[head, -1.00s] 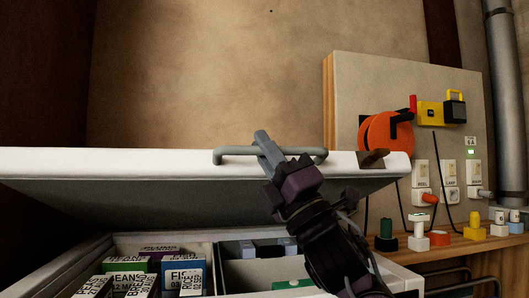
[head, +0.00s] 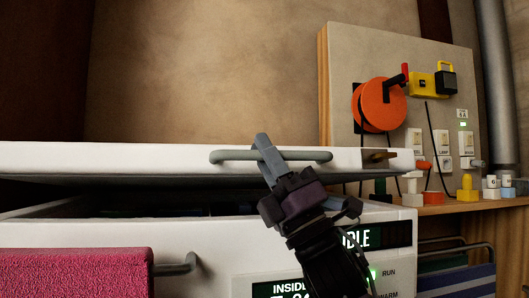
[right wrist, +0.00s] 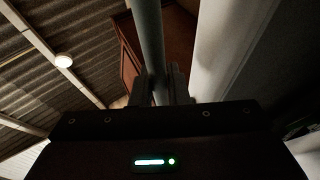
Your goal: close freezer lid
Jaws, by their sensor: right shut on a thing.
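The white freezer lid (head: 100,157) spans the left and middle of the head view. It is tilted nearly level, with a dark narrow gap between it and the freezer body (head: 228,238). A grey bar handle (head: 225,156) runs along the lid's front edge. My right gripper (head: 264,150) is shut on this handle, its fingers around the bar. In the right wrist view the handle (right wrist: 150,45) runs up from between the fingers, beside the pale lid edge (right wrist: 222,45). The freezer's contents are hidden in the gap's shadow. My left gripper is not in view.
A pink cloth (head: 75,273) hangs on a rail (head: 178,265) at the freezer's front left. A display panel (head: 365,237) is partly behind my right arm. At right, a board (head: 340,65) carries an orange reel (head: 380,105), above a wooden shelf (head: 455,208) with several small items.

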